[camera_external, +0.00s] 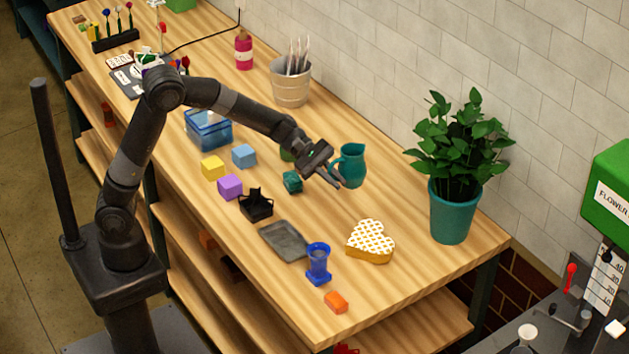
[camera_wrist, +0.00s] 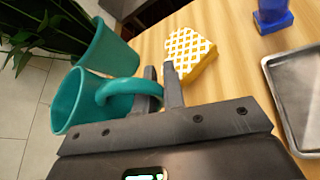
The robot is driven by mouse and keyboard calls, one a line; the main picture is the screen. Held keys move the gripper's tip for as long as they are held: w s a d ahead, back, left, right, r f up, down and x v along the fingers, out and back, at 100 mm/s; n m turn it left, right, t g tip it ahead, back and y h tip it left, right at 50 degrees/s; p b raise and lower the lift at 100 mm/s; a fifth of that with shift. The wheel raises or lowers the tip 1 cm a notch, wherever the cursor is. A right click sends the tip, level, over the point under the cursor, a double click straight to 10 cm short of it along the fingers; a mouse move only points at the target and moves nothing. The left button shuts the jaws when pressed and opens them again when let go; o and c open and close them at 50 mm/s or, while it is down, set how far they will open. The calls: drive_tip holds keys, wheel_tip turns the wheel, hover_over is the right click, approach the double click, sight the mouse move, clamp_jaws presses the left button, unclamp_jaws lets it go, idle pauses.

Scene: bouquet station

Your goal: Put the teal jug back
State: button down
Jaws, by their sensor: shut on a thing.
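The teal jug (camera_external: 354,164) is upright over the right-hand part of the wooden table. In the wrist view the jug (camera_wrist: 72,104) is at the left, with its open mouth and curved handle showing. My gripper (camera_external: 335,181) comes at the jug from the left and is shut on its handle. In the wrist view the fingers of my gripper (camera_wrist: 162,90) are on either side of the handle, partly hiding its outer end. I cannot tell whether the jug's base touches the table.
A teal pot with a plant (camera_external: 453,212) stands to the jug's right, near the wall. A heart-shaped box (camera_external: 371,241), a blue vase (camera_external: 318,263) and a grey tray (camera_external: 284,241) are nearer the front. A bucket of tools (camera_external: 290,84) stands behind.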

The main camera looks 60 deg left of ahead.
drive_tip(key=shift+w+a+f, duration=1.25)
drive_tip(key=shift+w+f, duration=0.2)
drive_tip(key=shift+f, duration=0.35)
drive_tip(key=shift+w+a+f, duration=1.25)
drive_tip(key=shift+w+f, duration=0.2)
drive_tip(key=shift+f, duration=0.4)
drive_tip(key=shift+w+a+f, duration=1.25)
drive_tip(key=shift+w+f, duration=0.2)
drive_tip(key=shift+f, duration=0.35)
drive_tip(key=shift+f, duration=0.1)
drive_tip(key=c, duration=1.9)
unclamp_jaws()
drive_tip(key=shift+f, duration=0.1)
drive_tip(key=shift+c, duration=0.2)
drive_tip(key=o, duration=0.4)
